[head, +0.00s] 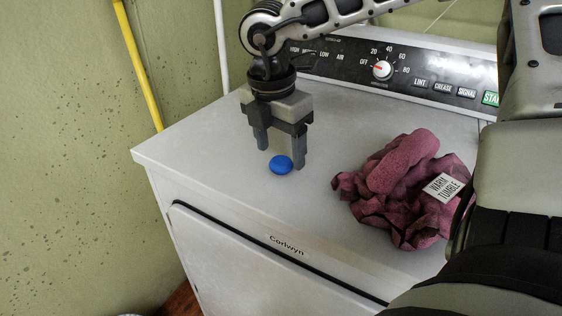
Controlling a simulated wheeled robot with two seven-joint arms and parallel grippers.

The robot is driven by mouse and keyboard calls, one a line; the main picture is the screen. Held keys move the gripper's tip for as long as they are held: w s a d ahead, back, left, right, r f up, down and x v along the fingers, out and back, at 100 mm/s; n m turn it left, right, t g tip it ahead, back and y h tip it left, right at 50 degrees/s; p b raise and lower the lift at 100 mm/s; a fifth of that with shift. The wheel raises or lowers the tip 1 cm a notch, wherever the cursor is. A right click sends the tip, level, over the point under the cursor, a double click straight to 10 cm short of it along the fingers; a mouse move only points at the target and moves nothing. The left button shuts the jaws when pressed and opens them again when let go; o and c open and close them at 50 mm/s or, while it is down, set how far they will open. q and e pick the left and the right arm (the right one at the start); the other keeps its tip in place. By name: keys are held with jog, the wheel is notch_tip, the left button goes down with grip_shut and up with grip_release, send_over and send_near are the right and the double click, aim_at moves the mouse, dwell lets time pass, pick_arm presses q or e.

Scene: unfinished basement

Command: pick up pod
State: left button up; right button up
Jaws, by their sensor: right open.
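The pod is a small blue rounded piece (281,165) lying on the white top of the dryer (215,135), near its front edge. My right gripper (281,158) points straight down over it, with its two dark grey fingers apart. The pod shows just in front of and between the fingertips. The right fingertip is very close to the pod; I cannot tell whether it touches. My left gripper is not in the picture.
A crumpled maroon cloth (400,190) with a white "Warm Tumble" tag (442,187) lies right of the gripper. The control panel (400,72) with its dial runs along the back. A yellow pole (138,62) leans on the wall. The dryer's left top is clear.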

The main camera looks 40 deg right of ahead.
notch_tip(320, 180, down, 2)
jog(key=shift+d, duration=0.15)
jog(key=c, duration=1.1)
jog(key=shift+o, duration=0.2)
